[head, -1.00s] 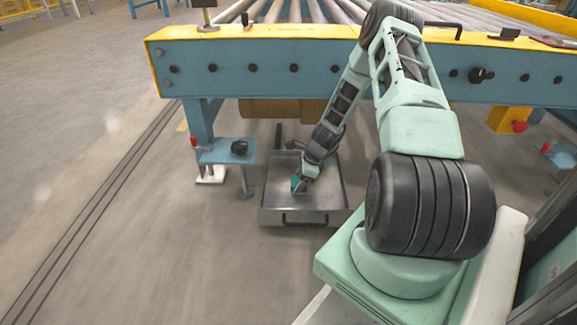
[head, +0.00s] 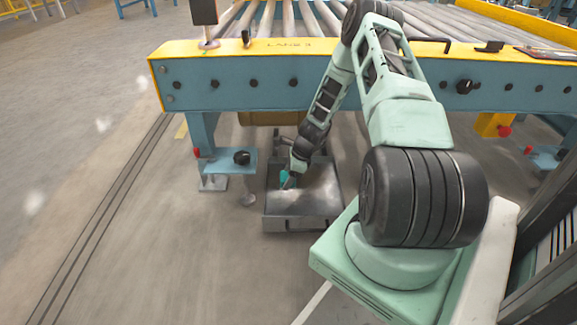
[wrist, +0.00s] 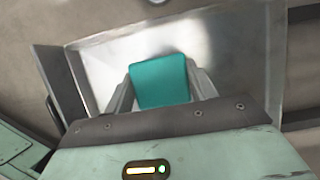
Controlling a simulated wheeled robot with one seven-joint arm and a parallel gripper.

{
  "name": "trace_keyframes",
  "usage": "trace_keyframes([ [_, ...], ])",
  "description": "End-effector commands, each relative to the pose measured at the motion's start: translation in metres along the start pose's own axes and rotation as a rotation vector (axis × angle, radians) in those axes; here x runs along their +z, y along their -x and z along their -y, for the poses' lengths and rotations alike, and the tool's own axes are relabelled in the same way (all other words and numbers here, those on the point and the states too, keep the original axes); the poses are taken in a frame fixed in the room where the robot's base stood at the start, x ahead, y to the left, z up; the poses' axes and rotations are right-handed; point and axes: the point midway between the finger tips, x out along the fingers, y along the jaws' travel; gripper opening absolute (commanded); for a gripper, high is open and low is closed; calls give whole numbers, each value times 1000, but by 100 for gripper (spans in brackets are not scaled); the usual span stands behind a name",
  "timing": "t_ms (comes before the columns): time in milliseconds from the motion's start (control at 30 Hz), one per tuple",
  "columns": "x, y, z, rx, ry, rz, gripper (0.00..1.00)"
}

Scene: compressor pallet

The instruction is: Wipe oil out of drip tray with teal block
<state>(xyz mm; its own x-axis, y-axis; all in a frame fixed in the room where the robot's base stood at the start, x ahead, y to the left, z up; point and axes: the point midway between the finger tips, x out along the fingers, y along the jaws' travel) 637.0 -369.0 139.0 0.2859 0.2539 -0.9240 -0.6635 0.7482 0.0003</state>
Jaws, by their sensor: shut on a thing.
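The grey metal drip tray (head: 300,222) sits on the floor under the front edge of the roller conveyor, and its shiny floor fills much of the wrist view (wrist: 215,50). My gripper (head: 287,182) is down inside the tray, toward its left back part. It is shut on the teal block (wrist: 160,82), which shows between the two fingers in the wrist view and as a small teal patch in the head view (head: 284,178). I cannot tell whether the block touches the tray floor. No distinct oil patch can be made out, only bright and grey shading on the metal.
The conveyor's blue side beam (head: 220,92) with its yellow top edge (head: 230,49) crosses above the tray. A small blue shelf (head: 228,165) with a black knob (head: 241,157) stands left of the tray. A red button (head: 504,131) is at the right. Floor at left is clear.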

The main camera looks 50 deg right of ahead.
Motion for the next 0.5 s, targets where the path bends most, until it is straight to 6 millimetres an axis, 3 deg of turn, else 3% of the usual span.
trace_keyframes([
  [200, 11, 21, 1, 1, 5, 0, 35],
  [500, 13, 23, 1, 2, 6, 0, 35],
])
